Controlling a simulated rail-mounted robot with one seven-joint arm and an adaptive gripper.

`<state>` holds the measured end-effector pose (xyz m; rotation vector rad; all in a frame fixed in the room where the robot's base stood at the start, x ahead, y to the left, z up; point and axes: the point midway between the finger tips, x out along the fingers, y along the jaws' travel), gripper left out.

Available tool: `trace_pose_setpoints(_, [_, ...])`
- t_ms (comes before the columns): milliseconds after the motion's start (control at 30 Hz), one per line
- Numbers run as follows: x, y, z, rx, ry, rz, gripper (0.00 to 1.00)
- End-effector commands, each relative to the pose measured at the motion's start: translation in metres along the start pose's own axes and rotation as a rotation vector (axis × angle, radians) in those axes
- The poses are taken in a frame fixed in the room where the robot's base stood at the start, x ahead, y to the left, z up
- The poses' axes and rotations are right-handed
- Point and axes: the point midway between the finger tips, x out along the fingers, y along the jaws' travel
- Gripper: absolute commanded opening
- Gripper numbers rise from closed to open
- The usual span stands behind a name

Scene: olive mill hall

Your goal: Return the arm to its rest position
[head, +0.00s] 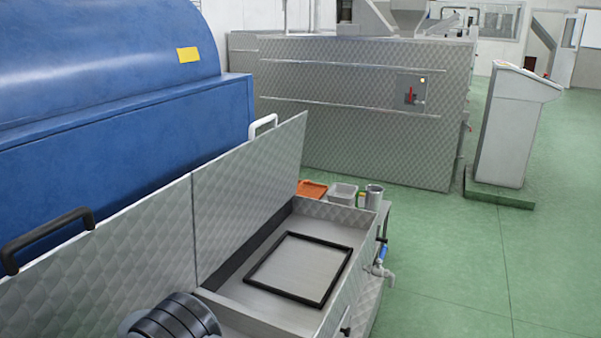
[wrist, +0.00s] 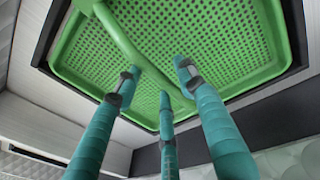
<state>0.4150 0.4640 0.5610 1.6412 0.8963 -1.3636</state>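My gripper (wrist: 158,76) shows in the wrist view with three teal fingers spread apart. Its fingertips are on either side of the handle of a green perforated tray (wrist: 222,35), with a visible gap to the handle at the right finger. It looks open; whether any fingertip touches the handle is unclear. A dark border surrounds the tray. In the head view, part of my arm shows at the bottom edge, and my gripper and the green tray are out of sight.
A steel basin (head: 340,216) holds a black rectangular frame (head: 258,287). Its raised lid panel (head: 250,200) stands beside a blue machine (head: 120,120). An orange tray (head: 312,189), a grey container (head: 343,193) and a metal cup (head: 374,197) stand behind. Green floor (head: 470,260) is clear at right.

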Motion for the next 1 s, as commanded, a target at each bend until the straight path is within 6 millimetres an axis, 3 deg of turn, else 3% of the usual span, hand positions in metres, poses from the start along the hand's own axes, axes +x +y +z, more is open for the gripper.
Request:
trace_pose_setpoints(233, [-0.005, -0.001, 0.000, -0.001, 0.002, 0.000, 0.40])
trace_pose_setpoints(367, [-0.021, -0.001, -0.001, 0.000, 0.003, 0.000, 0.40])
trace_pose_setpoints(867, [-0.120, -0.001, -0.001, -0.001, 0.007, 0.000, 0.40])
trace_pose_setpoints(1000, [-0.084, -0.001, 0.002, -0.001, -0.007, 0.000, 0.40])
